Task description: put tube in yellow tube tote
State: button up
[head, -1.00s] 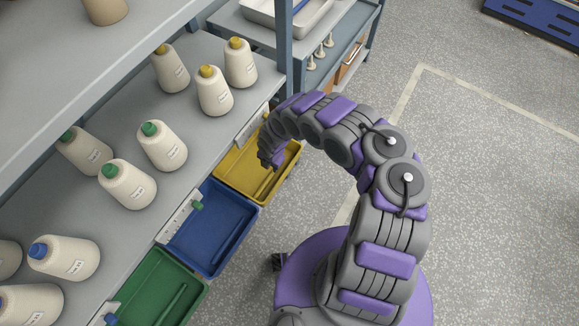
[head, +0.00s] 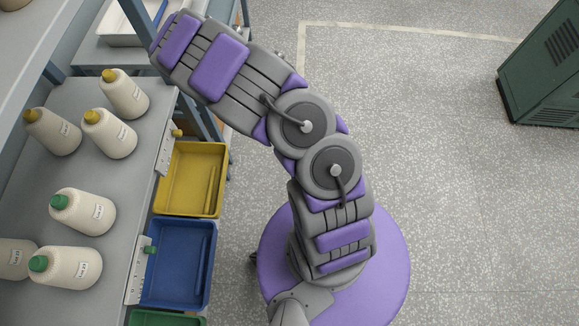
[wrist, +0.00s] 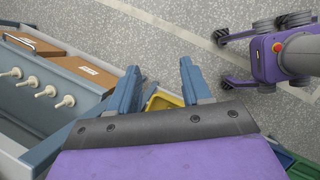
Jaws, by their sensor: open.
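The yellow tote (head: 180,208) hangs beside the shelf in the head view. A slim yellow rod-like shape (head: 211,190) lies along its right side; I cannot tell whether it is a loose tube or part of the tote. In the wrist view, a small piece of the yellow tote (wrist: 163,101) shows between and beyond my fingers. My gripper (wrist: 162,80) is open, with its two blue-grey fingers apart and nothing visible between them. In the head view, my gripper is hidden beyond my raised arm at the top.
A blue tote (head: 180,262) and a green tote (head: 165,319) follow below the yellow one. White pegs (wrist: 45,91) stick out at left in the wrist view. A green cabinet (head: 545,70) stands at right.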

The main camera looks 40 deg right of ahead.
jog(key=s+r+m+g+y, duration=0.1)
jog(key=s+r+m, duration=0.5)
jog(key=r, duration=0.4)
jog(key=s+r+m, duration=0.4)
jog(key=s+r, duration=0.5)
jog(key=r, duration=0.2)
jog(key=s+a+r+m+y, duration=0.2)
jog(key=s+a, duration=0.3)
jog(key=s, duration=0.6)
jog(key=s+a+r+m+g+y, duration=0.1)
jog(key=s+a+r+m, duration=0.3)
jog(key=s, duration=0.8)
jog(key=shift+s+a+r+m+y, duration=0.25)
jog(key=shift+a+m+y, duration=0.25)
jog(key=shift+a, duration=0.15)
